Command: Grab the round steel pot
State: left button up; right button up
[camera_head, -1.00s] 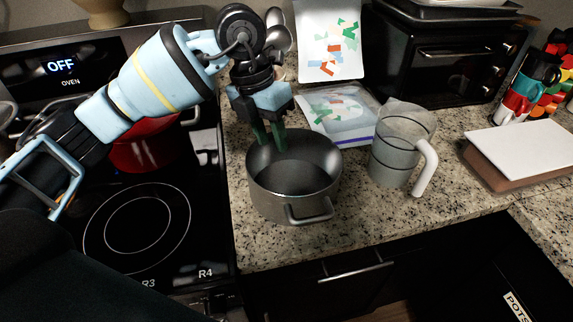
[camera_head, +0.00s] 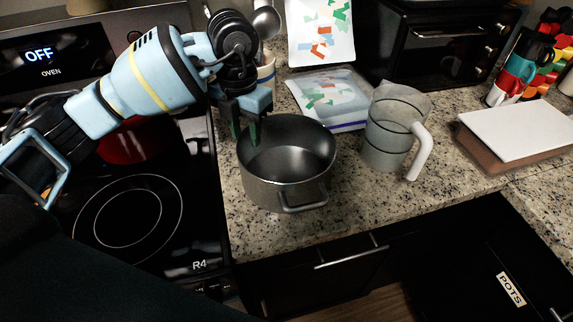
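The round steel pot (camera_head: 285,184) stands upright on the granite counter, to the right of the stove, with its mouth open and empty. One loop handle (camera_head: 302,200) faces the front; a handle on the far side is not visible. My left gripper (camera_head: 246,140) points down at the pot's back-left rim. Its two green fingers are apart, one in front of the pot's inside and the other just left of the rim. I cannot tell whether they touch the rim. My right gripper is not in view.
A clear measuring jug (camera_head: 388,135) stands close to the pot's right. A utensil holder (camera_head: 266,72) and a flat bag (camera_head: 328,97) are behind. A red pot (camera_head: 122,148) sits on the stove behind my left arm. A board stack (camera_head: 515,130) lies right.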

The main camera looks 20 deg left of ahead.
pick_arm(q)
notch_tip(320, 180, down, 4)
jog(key=shift+d+f, duration=0.1)
jog(key=shift+d, duration=0.05)
jog(key=shift+c, duration=0.2)
grip_shut()
